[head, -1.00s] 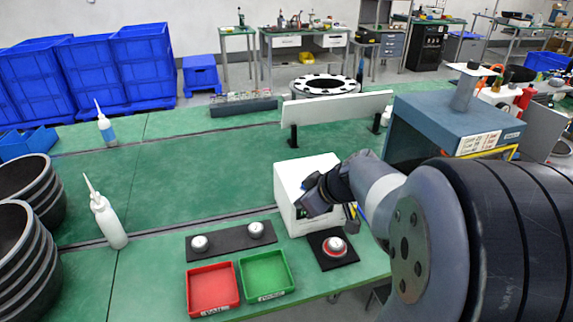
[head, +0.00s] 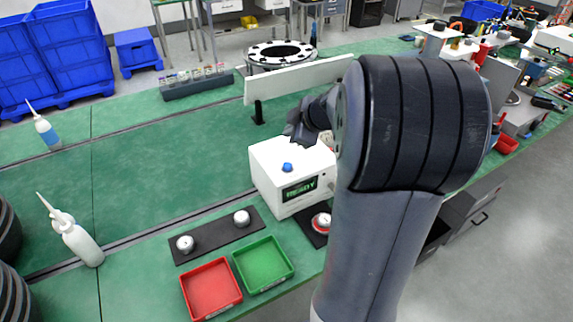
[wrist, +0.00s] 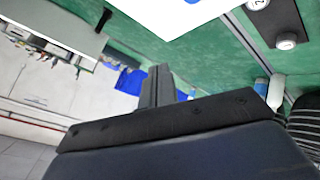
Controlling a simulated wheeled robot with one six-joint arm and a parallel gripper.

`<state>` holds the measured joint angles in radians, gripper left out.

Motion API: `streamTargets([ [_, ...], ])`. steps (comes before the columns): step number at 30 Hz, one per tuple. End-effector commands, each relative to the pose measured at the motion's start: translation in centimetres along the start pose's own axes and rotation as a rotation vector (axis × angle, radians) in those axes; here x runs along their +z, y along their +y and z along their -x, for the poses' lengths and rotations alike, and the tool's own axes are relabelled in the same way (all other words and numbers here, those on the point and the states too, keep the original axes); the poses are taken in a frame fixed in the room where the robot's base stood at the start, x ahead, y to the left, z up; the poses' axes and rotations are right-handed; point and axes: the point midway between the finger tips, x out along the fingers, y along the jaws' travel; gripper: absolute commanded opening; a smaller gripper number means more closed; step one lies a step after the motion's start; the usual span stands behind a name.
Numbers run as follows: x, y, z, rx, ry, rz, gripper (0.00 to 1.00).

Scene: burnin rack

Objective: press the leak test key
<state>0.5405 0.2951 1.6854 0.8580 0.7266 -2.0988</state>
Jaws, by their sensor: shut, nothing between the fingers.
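A white box-shaped tester (head: 271,178) stands on the green bench. Its front display reads READY in green. A blue round key (head: 287,167) sits on the box near its front edge, which I take to be the leak test key. My gripper (head: 295,136) is just behind and above the box, apart from the key. In the wrist view my gripper's fingers (wrist: 160,74) are shut with nothing between them. The white box (wrist: 165,14) shows at the top of that view, with a sliver of the blue key (wrist: 192,1) at the edge. My arm hides the box's right side.
A dark mat (head: 215,236) with two round metal parts lies left of the box. A red-and-white part (head: 321,221) sits before the box, partly hidden. Red (head: 211,290) and green (head: 264,265) trays lie in front. A white barrier (head: 300,80) stands behind.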

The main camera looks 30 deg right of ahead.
Motion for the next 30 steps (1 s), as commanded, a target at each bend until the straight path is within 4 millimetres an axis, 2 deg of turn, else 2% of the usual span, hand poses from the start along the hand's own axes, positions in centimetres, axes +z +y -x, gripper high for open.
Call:
streamTargets([
  [16, 3.6, -3.7, -5.0, 0.0, 0.001, 0.0, 0.0],
  [30, 4.4, -4.5, -6.1, -0.001, 0.0, -0.001, 0.0],
])
